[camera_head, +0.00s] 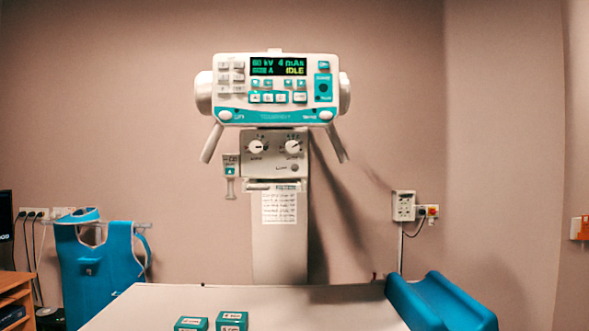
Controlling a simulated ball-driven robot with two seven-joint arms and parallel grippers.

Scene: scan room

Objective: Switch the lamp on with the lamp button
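The X-ray unit's control panel (277,90) faces me on a column, at the upper middle of the head view. Its dark display (278,67) is lit and shows 4 mAs and IDLE. Several small buttons sit around and below the display. A lower box (275,154) carries two knobs and a small round button (295,168) below the right knob. The labels are too small to read, so I cannot tell which button is the lamp button. No lamp light shows on the table. Neither of my grippers is in view.
A pale table (280,308) stands in front of the column. Two small teal boxes (231,322) sit at its near edge, and a blue trough-shaped cushion (437,302) lies on its right. A blue apron (98,270) hangs at left. Wall sockets (404,206) are at right.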

